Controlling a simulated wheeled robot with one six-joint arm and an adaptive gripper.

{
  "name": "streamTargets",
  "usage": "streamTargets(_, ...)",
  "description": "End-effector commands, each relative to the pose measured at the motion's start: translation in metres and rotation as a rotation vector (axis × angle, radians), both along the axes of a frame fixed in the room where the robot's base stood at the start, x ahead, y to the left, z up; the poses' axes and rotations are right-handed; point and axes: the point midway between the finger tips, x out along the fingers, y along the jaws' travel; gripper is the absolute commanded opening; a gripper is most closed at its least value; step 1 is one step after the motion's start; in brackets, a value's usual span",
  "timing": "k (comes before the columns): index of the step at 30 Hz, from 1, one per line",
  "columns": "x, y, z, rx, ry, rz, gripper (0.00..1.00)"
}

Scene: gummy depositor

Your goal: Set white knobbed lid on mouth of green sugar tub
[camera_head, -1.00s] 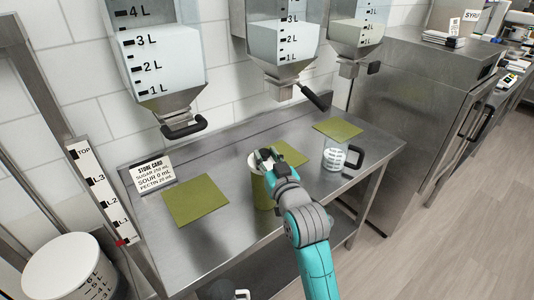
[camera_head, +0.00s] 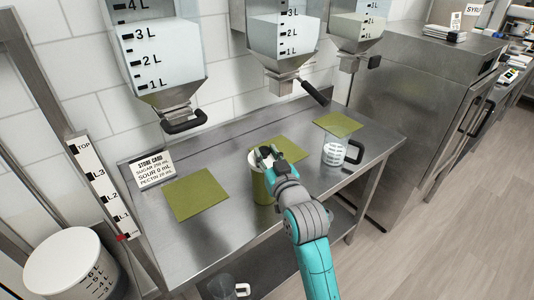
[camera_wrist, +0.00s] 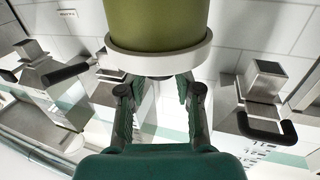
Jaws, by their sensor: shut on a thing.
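The green sugar tub (camera_head: 261,189) stands upright on the steel table. The white lid (camera_head: 253,158) is at its mouth. In the wrist view the lid's white rim (camera_wrist: 160,60) meets the end of the green tub wall (camera_wrist: 157,22), with no clear gap. I cannot tell whether it is fully seated. My gripper (camera_head: 268,154) is at the top of the lid, its fingers (camera_wrist: 160,88) on either side of the lid's middle. It is shut on the lid's knob, which is mostly hidden between the fingers.
Green mats (camera_head: 195,194) lie on the table (camera_head: 230,235). A clear measuring cup (camera_head: 335,151) stands right of the tub. Hoppers with handles (camera_head: 184,124) hang above the back edge. A store card (camera_head: 153,168) stands at left. Another cup (camera_head: 222,288) is below the table.

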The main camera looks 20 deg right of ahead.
Motion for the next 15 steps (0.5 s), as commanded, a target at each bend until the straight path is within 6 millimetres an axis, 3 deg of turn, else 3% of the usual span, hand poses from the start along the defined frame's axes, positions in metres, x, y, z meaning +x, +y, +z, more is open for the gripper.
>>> streamTargets(3,0.0001,0.0,0.0001,0.0,0.0,0.0,0.0)
streamTargets(4,0.0001,0.0,0.0001,0.0,0.0,0.0,0.38)
streamTargets(7,0.0001,0.0,0.0002,0.0,0.0,0.0,0.63)
streamTargets(15,0.0,0.0,0.0002,0.0,0.0,0.0,0.63)
